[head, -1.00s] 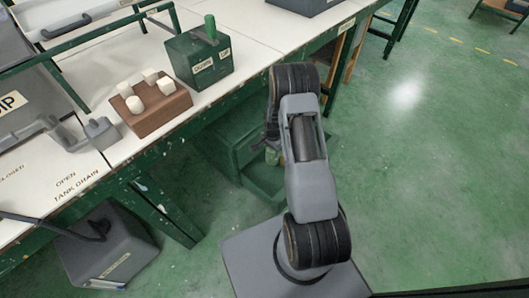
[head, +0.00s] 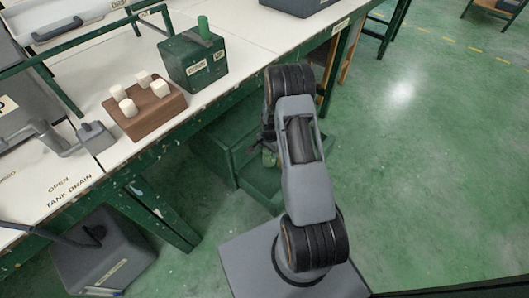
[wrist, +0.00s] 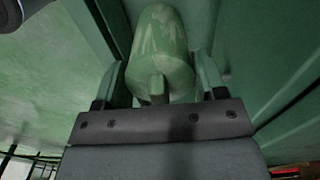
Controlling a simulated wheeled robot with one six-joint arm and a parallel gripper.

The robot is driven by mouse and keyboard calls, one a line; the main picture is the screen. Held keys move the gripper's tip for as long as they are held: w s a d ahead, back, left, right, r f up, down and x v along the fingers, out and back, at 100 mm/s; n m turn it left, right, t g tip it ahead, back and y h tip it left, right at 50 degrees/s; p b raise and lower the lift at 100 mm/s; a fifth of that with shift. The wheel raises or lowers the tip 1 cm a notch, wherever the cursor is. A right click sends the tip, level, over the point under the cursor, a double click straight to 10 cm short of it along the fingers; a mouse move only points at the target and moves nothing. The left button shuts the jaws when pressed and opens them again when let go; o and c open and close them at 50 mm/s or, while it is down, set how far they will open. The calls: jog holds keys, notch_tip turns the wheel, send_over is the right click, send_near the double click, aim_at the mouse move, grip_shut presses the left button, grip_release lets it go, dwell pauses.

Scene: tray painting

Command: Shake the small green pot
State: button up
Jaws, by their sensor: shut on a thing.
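The small green pot (wrist: 160,60) fills the upper middle of the wrist view, its pale green surface streaked and worn. My gripper (wrist: 157,88) is shut on it, with one finger at each side. In the head view a small part of the pot (head: 269,159) shows beside my arm, low by the bench. My arm hides most of my gripper there. I cannot tell whether the pot touches anything below it.
A green open box (head: 262,190) stands on the floor around and below the held pot. The white-topped bench (head: 245,58) carries a wooden block with white pegs (head: 150,112) and a green lever box (head: 194,70). Green floor (head: 420,170) is clear at right.

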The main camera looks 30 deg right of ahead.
jog(key=a, duration=0.6)
jog(key=d, duration=0.6)
jog(key=shift+d+b, duration=0.15)
jog(key=shift+b, duration=0.15)
jog(key=shift+a, duration=1.6)
